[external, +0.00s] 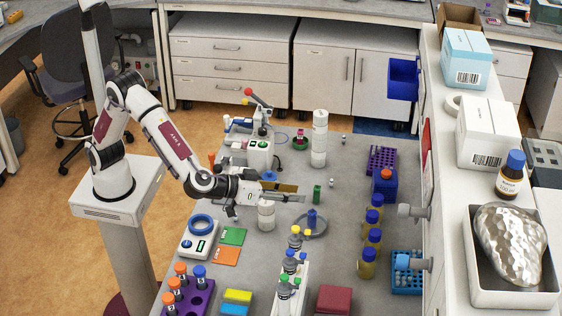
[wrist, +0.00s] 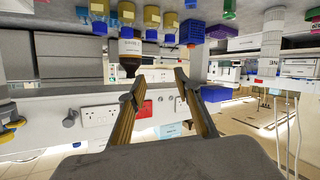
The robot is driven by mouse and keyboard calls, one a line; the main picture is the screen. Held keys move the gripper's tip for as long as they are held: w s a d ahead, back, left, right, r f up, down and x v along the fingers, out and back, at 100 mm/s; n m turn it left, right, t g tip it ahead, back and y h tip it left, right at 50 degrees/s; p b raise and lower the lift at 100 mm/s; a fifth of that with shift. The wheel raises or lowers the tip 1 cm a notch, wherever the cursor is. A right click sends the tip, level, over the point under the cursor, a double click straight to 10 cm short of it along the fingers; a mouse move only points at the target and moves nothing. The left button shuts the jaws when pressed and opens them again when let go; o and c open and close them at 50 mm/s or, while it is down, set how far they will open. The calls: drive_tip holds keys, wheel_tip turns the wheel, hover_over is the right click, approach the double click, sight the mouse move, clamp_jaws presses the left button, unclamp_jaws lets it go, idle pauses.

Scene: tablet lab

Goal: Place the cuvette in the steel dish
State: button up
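A small upright green block (external: 317,194), which looks like the cuvette, stands on the grey bench just right of my gripper in the external view. A green piece at the top edge of the wrist view (wrist: 229,9) may be the same thing. The round grey steel dish (external: 321,232) lies nearer the front, with a blue cylinder (external: 311,217) standing in it or right at it; I cannot tell which. My gripper (external: 301,193) is level above the bench and points right. Its fingers are apart with nothing between them in the wrist view (wrist: 160,76).
A white jar (external: 266,216) stands below my gripper, and a tall white cylinder (external: 319,140) behind it. Several yellow bottles (external: 371,234) and a purple rack (external: 382,160) are to the right.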

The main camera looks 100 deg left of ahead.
wheel_tip(320, 180, up, 11)
drive_tip(key=s+m+t+h, duration=0.2)
drive_tip(key=m+h, duration=0.1)
drive_tip(key=h, duration=0.2)
drive_tip(key=s+a+r+m+g+h, duration=0.1)
drive_tip(key=s+m+h, duration=0.1)
drive_tip(key=s, duration=0.3)
drive_tip(key=s+a+r+m+h, duration=0.1)
drive_tip(key=s+r+h, duration=0.1)
drive_tip(key=s, duration=0.3)
drive_tip(key=s+a+f+g+y, duration=0.1)
drive_tip(key=s+a+f, duration=0.3)
drive_tip(key=s, duration=0.7)
drive_tip(key=s+a+f+m+g+y, duration=0.1)
drive_tip(key=s+a+f+g, duration=0.3)
drive_tip(key=s, duration=0.7)
drive_tip(key=s+a+f+g+y, duration=0.1)
drive_tip(key=s+a+f+g, duration=0.2)
drive_tip(key=s+a+f, duration=0.3)
drive_tip(key=s+a, duration=0.1)
drive_tip(key=s, duration=0.4)
drive_tip(key=shift+f+m, duration=0.2)
drive_tip(key=shift+m, duration=0.2)
drive_tip(key=shift+c, duration=0.9)
